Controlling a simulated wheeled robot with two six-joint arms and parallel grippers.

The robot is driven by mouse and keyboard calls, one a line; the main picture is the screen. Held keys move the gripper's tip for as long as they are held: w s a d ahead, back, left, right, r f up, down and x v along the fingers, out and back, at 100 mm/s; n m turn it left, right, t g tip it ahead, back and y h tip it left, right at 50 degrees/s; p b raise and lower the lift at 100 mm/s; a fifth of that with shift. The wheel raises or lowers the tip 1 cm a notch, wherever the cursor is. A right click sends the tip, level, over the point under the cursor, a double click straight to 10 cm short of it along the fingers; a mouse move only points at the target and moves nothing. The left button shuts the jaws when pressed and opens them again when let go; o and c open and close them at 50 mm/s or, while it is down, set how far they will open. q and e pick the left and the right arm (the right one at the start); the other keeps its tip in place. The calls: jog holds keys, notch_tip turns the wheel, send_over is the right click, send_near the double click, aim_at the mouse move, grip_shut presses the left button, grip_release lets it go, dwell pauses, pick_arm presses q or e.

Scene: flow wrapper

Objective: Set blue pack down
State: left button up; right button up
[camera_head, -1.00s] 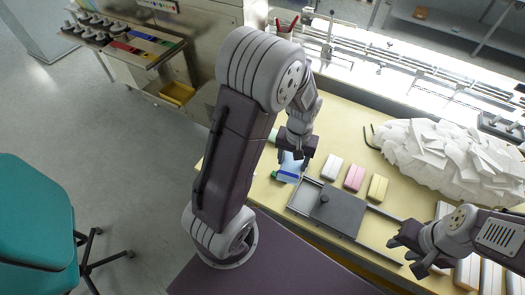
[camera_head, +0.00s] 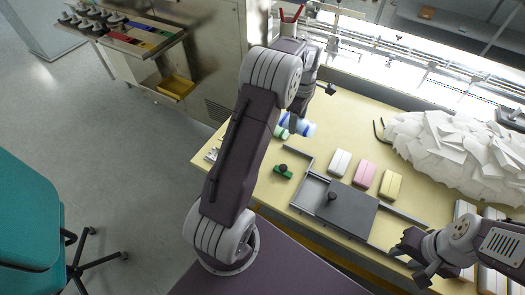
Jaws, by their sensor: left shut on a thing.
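The blue pack (camera_head: 300,125) is blue and white and sits at my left gripper (camera_head: 297,118), near the back left of the yellow table. My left gripper is shut on it, and the arm and fingers hide part of it. I cannot tell whether the pack touches the table. My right gripper (camera_head: 409,261) is at the lower right, away from the pack, its fingers spread and empty.
A white pack (camera_head: 340,162), a pink pack (camera_head: 364,173) and a yellow pack (camera_head: 390,185) lie in a row. In front is a grey tray with a dark knobbed plate (camera_head: 349,212).

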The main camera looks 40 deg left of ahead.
pick_arm(q)
jog(key=shift+s+a, duration=0.25)
jog(key=s+a+f, duration=0.2)
jog(key=a, duration=0.1)
jog(key=s+a+f, duration=0.2)
jog(key=a, duration=0.1)
jog(key=s+a+f, duration=0.2)
jog(key=a+f, duration=0.1)
jog(key=shift+s+a, duration=0.1)
jog(key=shift+s, duration=0.2)
jog(key=shift+f, duration=2)
jog(key=shift+f, duration=0.1)
jog(key=o, duration=1.3)
